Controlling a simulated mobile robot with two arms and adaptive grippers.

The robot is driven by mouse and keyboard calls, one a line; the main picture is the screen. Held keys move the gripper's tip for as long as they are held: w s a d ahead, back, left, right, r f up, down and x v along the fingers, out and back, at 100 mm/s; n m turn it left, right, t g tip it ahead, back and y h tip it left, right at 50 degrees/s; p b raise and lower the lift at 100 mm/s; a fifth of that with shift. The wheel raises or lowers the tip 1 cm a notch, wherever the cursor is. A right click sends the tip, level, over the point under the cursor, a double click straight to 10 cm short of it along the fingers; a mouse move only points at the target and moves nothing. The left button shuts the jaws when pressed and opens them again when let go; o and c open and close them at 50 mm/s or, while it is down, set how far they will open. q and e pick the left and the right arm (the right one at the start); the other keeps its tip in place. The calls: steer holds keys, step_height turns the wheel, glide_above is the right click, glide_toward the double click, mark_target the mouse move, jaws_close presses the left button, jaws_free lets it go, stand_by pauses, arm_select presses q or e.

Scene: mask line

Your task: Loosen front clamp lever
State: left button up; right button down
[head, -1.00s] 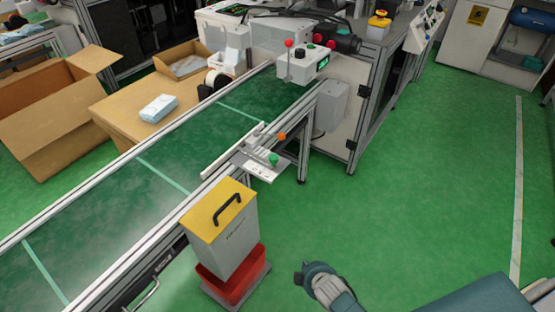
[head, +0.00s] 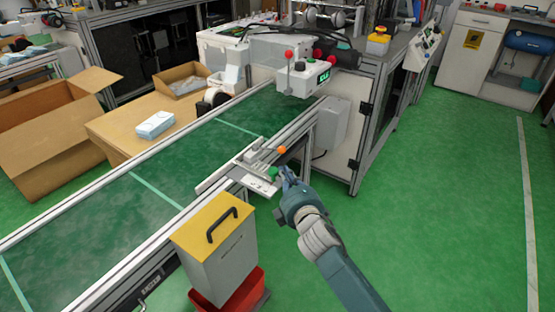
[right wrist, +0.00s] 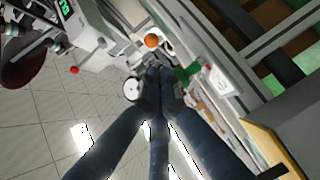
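The front clamp lever has a green knob (head: 273,172) and sits on a metal bracket (head: 252,184) at the conveyor's near side rail. A second lever with an orange knob (head: 281,150) is just behind it. My right gripper (head: 285,172) is right beside the green knob, at its right. In the right wrist view the dark fingers (right wrist: 156,76) are drawn together at their tips, with nothing visible between them. The green knob (right wrist: 188,73) shows just right of the tips, and the orange knob (right wrist: 152,41) beyond them. Contact cannot be told. My left gripper is not in view.
A grey bin with a yellow lid (head: 217,222) stands in front of the conveyor, over a red tub (head: 249,290). A control box with a red-knobbed lever (head: 303,77) stands over the belt. The green floor at right is clear.

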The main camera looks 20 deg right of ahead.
steer(key=w, duration=0.2)
steer(key=w+f+b, duration=0.1)
steer(key=w, duration=0.5)
steer(key=shift+w+d+f+b, duration=0.1)
steer(key=shift+d+f+b, duration=0.1)
steer(key=shift+b, duration=0.15)
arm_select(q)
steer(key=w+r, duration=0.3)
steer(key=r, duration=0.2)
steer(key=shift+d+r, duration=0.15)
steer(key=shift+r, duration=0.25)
arm_select(e)
steer(key=shift+w, duration=0.4)
